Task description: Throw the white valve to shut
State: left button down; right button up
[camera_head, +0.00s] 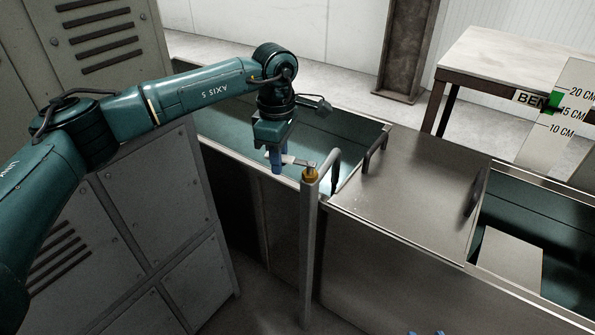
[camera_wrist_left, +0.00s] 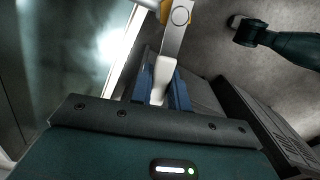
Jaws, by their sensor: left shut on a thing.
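The white valve's lever (camera_head: 290,160) sticks out to the left from a yellow hub (camera_head: 310,174) on top of a grey upright pipe (camera_head: 309,240). My left gripper (camera_head: 277,165) points down over the lever's outer end. In the left wrist view, its blue fingers (camera_wrist_left: 162,92) are shut on the white lever (camera_wrist_left: 172,40), one on each side. The yellow hub (camera_wrist_left: 167,12) shows at the top edge there. Small blue tips at the bottom edge of the head view look like my right gripper (camera_head: 426,333); the rest of it is cut off.
A long water tank (camera_head: 350,135) runs behind the pipe, partly covered by a metal lid (camera_head: 415,190) with handles. A grey cabinet (camera_head: 150,190) stands close on the left. A table (camera_head: 500,60) and a scale board marked in centimetres (camera_head: 560,120) are at the right.

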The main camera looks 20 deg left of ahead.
pick_arm(q)
jog(key=shift+w+d+m, duration=0.1)
jog(key=shift+w+m, duration=0.5)
jog(key=shift+m, duration=0.4)
pick_arm(e)
jog(key=shift+s+f, duration=0.25)
jog(key=shift+f, duration=0.25)
pick_arm(q)
jog(key=shift+w+d+m, duration=0.1)
jog(key=shift+w+m, duration=0.1)
jog(key=shift+m, duration=0.2)
jog(key=c, duration=1.3)
grip_release()
jog(key=shift+o, duration=0.2)
pick_arm(e)
jog(key=shift+r, duration=0.1)
pick_arm(q)
notch_tip(320, 180, up, 13)
jog(key=p, duration=0.1)
pick_arm(e)
jog(key=shift+t, duration=0.3)
jog(key=r, duration=0.3)
jog(key=d+r, duration=0.1)
jog(key=r, duration=0.1)
jog(key=shift+s, duration=0.1)
